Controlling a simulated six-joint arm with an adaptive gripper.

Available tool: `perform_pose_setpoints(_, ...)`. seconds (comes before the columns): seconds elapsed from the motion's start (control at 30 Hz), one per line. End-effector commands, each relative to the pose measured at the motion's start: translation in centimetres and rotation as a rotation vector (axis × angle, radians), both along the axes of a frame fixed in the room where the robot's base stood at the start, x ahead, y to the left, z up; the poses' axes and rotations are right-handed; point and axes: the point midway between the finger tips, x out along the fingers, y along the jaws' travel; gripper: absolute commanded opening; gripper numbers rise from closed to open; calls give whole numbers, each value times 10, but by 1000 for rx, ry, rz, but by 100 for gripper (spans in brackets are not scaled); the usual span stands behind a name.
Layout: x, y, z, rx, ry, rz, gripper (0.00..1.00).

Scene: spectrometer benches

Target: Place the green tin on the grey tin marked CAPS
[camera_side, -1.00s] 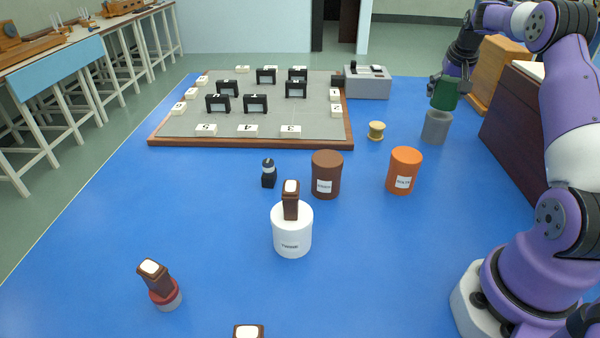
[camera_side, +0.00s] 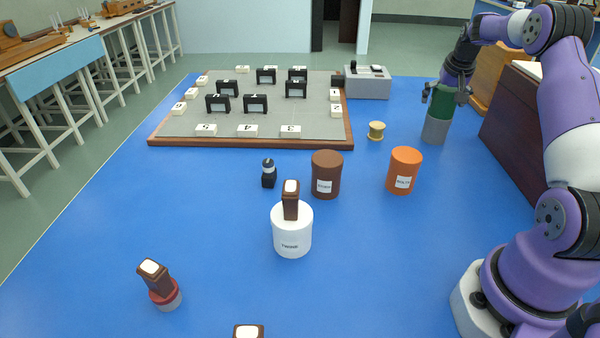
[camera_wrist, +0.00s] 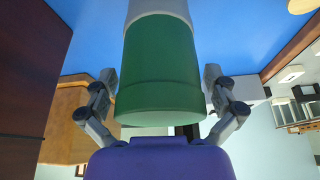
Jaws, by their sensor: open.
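The green tin (camera_side: 440,104) stands upright on top of the grey tin (camera_side: 434,130) at the right of the blue table. No label on the grey tin can be read from here. My gripper (camera_side: 445,94) is around the upper part of the green tin, with its fingers open on either side. In the wrist view the green tin (camera_wrist: 160,75) fills the middle, between the spread fingers, with gaps beside them. The pale grey tin (camera_wrist: 158,8) shows at its far end.
An orange tin (camera_side: 404,172), a brown tin (camera_side: 326,175) and a yellow spool (camera_side: 376,131) stand nearby. A dark wooden cabinet (camera_side: 520,120) is close on the right. A grey instrument box (camera_side: 367,85) stands behind left. The table's front middle right is clear.

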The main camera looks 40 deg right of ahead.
Motion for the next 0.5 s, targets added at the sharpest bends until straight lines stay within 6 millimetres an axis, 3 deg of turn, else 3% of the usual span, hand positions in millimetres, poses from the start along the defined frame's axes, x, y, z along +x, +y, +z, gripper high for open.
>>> perform_pose_setpoints(0.17, -2, 3, 16, -3, -2, 0, 100)
perform_pose_setpoints(0.5, -20, 26, 86, -4, -3, -1, 100)
